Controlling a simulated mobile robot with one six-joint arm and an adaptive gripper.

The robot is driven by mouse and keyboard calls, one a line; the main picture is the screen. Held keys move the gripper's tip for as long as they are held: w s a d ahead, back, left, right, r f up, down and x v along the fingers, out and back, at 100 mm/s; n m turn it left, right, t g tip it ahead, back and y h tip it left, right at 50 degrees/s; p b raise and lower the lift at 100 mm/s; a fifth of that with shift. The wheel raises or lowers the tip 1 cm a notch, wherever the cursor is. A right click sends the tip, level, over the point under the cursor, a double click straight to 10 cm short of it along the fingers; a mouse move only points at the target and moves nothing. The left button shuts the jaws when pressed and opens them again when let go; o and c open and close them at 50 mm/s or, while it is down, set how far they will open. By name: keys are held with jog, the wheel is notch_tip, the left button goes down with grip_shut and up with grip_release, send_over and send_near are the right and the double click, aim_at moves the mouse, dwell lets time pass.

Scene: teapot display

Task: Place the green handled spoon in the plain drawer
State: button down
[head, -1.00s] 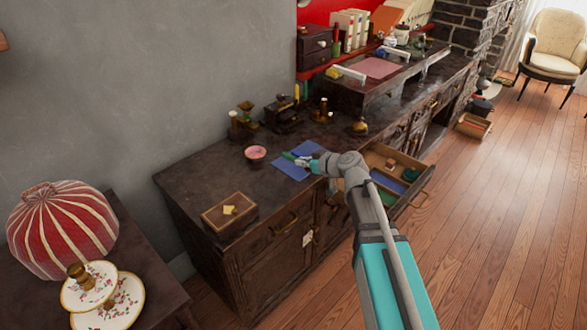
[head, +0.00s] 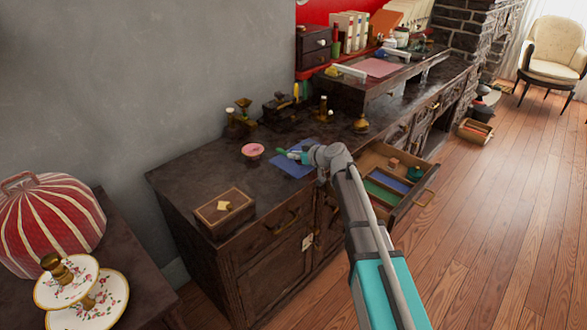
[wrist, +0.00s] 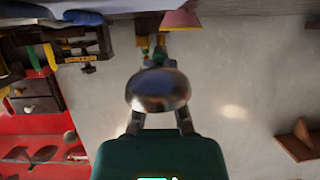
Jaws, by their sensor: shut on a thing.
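My gripper (head: 297,155) is shut on the green-handled spoon above a blue cloth (head: 283,172) on the dark sideboard. The spoon's green end (head: 282,152) shows left of my gripper in the head view. In the wrist view, the shiny metal spoon bowl (wrist: 160,90) stands out in front of my gripper (wrist: 157,112) and hides the fingertips. An open wooden drawer (head: 428,180) is at the sideboard's front, right of my arm. It has green and blue lined sections and holds a small reddish block (head: 394,163) and a green object (head: 414,173). I cannot tell whether it is the plain drawer.
Dark ornaments (head: 282,112) stand against the wall. A striped red dome (head: 50,222) and plate stand (head: 90,305) are front left.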

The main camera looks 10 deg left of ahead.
jog(key=shift+w+f, duration=0.2)
dwell(0.3)
jog(key=shift+w+a+f+b, duration=0.15)
jog(key=shift+w+f+b, duration=0.1)
jog(key=shift+f+b, duration=0.25)
jog(key=shift+w+f+b, duration=0.1)
jog(key=shift+f+b, duration=0.2)
jog(key=shift+b, duration=0.1)
jog(key=shift+f+b, duration=0.95)
jog(key=shift+f, duration=0.05)
jog(key=shift+f, duration=0.2)
jog(key=c, duration=0.8)
grip_release()
jog(key=shift+r, duration=0.1)
